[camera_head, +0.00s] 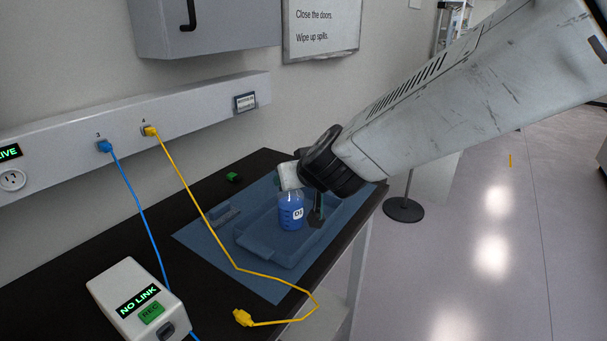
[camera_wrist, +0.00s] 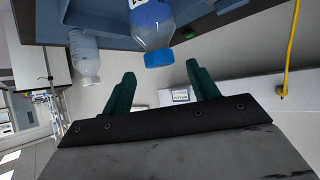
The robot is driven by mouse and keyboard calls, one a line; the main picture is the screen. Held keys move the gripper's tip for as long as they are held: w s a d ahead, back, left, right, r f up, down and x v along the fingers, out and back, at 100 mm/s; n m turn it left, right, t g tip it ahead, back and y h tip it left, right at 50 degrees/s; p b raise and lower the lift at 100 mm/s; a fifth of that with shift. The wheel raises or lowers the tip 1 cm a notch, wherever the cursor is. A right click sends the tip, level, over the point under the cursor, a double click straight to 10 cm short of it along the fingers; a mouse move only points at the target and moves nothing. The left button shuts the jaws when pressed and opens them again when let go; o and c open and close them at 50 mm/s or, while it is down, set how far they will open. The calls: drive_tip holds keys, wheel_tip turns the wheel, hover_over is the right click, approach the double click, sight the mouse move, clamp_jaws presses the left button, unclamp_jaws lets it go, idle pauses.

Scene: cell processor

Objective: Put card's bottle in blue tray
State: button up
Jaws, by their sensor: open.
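A bottle (camera_head: 291,213) of blue liquid, its label reading roughly "D3", appears upright inside the blue tray (camera_head: 262,250). In the wrist view this bottle (camera_wrist: 150,22) shows its blue cap (camera_wrist: 158,58) just beyond the fingertips. My gripper (camera_wrist: 161,71) is open and empty, with its two dark green fingers apart and no contact with the bottle visible.
The tray sits on a blue mat (camera_head: 190,238) on a black table. A yellow cable (camera_head: 205,215) crosses the mat's front. A white "NO LINK" box (camera_head: 120,290) stands front left. A clear bottle (camera_wrist: 84,58) shows in the wrist view. Open floor lies right of the table.

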drive_tip(key=shift+v, duration=2.6)
drive_tip(key=s+d+m+g+h, duration=0.1)
drive_tip(key=s+d+g, duration=0.3)
drive_tip(key=s+d, duration=0.7)
drive_tip(key=s+d+f+m+g+h, duration=0.1)
drive_tip(key=s+d+g, duration=0.4)
drive_tip(key=s+d, duration=0.6)
drive_tip(key=s+m+h, duration=0.1)
drive_tip(key=s, duration=0.3)
drive_tip(key=shift+s+d+f+m, duration=0.15)
drive_tip(key=shift+d+f+m, duration=0.1)
drive_tip(key=shift+d+m, duration=0.1)
